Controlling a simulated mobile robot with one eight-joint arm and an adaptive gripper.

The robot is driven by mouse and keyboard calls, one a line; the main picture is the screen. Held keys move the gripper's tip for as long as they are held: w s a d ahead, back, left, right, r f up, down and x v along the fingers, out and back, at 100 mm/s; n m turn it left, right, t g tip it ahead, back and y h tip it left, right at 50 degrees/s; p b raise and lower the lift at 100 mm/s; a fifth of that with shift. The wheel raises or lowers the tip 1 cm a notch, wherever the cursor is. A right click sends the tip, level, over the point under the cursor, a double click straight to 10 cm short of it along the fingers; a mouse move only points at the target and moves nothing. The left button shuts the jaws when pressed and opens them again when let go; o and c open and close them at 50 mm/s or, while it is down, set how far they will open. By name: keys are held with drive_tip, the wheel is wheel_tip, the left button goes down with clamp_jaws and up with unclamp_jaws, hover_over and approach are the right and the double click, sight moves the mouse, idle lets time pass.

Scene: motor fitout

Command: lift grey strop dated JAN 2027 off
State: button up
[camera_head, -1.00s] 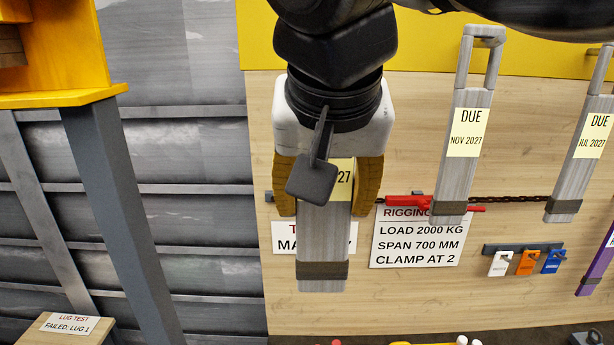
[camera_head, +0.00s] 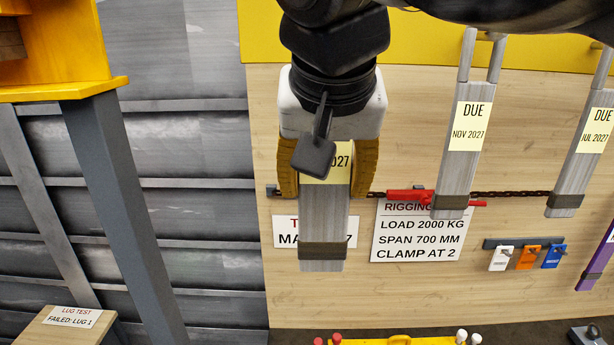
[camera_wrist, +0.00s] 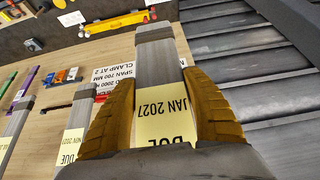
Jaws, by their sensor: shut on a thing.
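The grey strop dated JAN 2027 (camera_head: 323,222) hangs upright in my gripper (camera_head: 327,180) in the head view, with a dark band near its lower end. My gripper is shut on it, one brown finger on each side. In the wrist view the strop (camera_wrist: 156,65) runs between the fingers of my gripper (camera_wrist: 165,105), and its yellow label reads DUE JAN 2027 upside down. The strop's upper end is hidden behind my gripper. It hangs in front of the wooden board and covers part of a white sign.
Grey strops dated NOV 2027 (camera_head: 458,178) and JUL 2027 (camera_head: 580,165) hang to the right. A red clamp with chain (camera_head: 410,196), a rigging sign (camera_head: 420,238) and coloured tags (camera_head: 527,257) are on the board. A yellow-topped post (camera_head: 125,200) stands left.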

drive_tip(key=w+p, duration=0.1)
drive_tip(key=w, duration=1.3)
drive_tip(key=shift+w+d+f, duration=0.25)
drive_tip(key=shift+w+f, duration=0.05)
idle(1.1)
drive_tip(key=shift+s+r, duration=0.1)
drive_tip(key=shift+s+r+p, duration=0.35)
drive_tip(key=shift+s, duration=0.2)
idle(0.4)
drive_tip(key=shift+s+a, duration=0.1)
drive_tip(key=shift+s, duration=2.2)
